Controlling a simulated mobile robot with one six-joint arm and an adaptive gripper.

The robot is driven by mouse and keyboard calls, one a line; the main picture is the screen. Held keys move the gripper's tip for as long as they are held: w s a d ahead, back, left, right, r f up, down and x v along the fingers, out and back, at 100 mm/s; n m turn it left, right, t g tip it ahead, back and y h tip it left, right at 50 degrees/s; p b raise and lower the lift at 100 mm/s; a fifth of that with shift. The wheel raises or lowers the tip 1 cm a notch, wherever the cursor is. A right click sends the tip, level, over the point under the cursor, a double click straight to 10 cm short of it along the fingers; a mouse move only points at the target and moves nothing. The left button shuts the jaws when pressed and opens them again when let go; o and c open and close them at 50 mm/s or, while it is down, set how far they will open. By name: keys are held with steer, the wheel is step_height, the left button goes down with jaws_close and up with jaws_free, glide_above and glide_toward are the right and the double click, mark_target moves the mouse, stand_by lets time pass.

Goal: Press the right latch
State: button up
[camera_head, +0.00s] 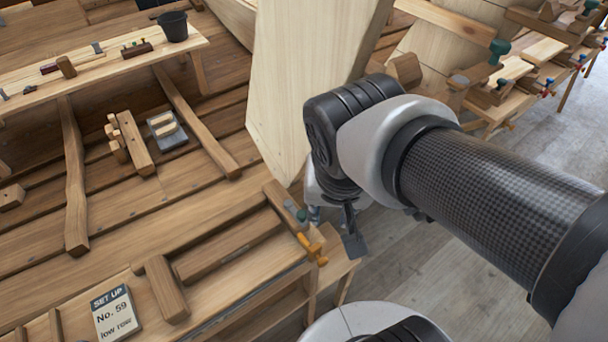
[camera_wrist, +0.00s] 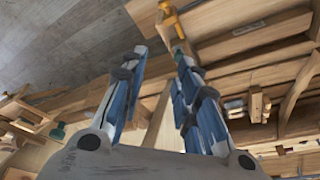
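I cannot make out a part that is surely the right latch. A yellow-orange clamp-like fitting (camera_head: 312,248) sits at the right end of the near bench; a yellow fitting also shows at the top of the wrist view (camera_wrist: 171,20). My gripper (camera_wrist: 160,54) points toward that bench end, with its two blue-and-grey fingers apart and nothing seen between them. In the head view my gripper (camera_head: 336,232) hangs just right of the fitting, partly hidden by my wrist. Whether it touches anything there I cannot tell.
A tall pale plank (camera_head: 295,85) stands close behind my wrist. A "SET UP No. 59" card (camera_head: 115,314) lies on the near bench beside a wooden block (camera_head: 166,288). A dark bucket (camera_head: 173,26) stands on the far bench. Grey floor lies open at the right.

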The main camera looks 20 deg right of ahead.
steer(key=w+m+p, duration=0.1)
steer(key=w+m, duration=0.1)
steer(key=w+d+m+g+h+p, duration=0.1)
steer(key=w+m+p, duration=0.1)
steer(key=w+m, duration=0.1)
steer(key=shift+d+r, duration=0.15)
steer(key=shift+r, duration=0.05)
steer(key=c, duration=0.4)
steer(key=w+m+p, duration=0.1)
steer(key=w+f+m+g+h+p, duration=0.1)
steer(key=w+m, duration=0.1)
steer(key=w+f+m+p, duration=0.1)
steer(key=m, duration=0.1)
steer(key=shift+w+d+g+h+p, duration=0.25)
steer(key=shift+d+g+h+p, duration=0.05)
steer(key=shift+d, duration=0.05)
jaws_close()
steer(key=shift+w+f+m, duration=0.5)
steer(key=shift+f+m, duration=0.05)
steer(key=shift+m, duration=0.35)
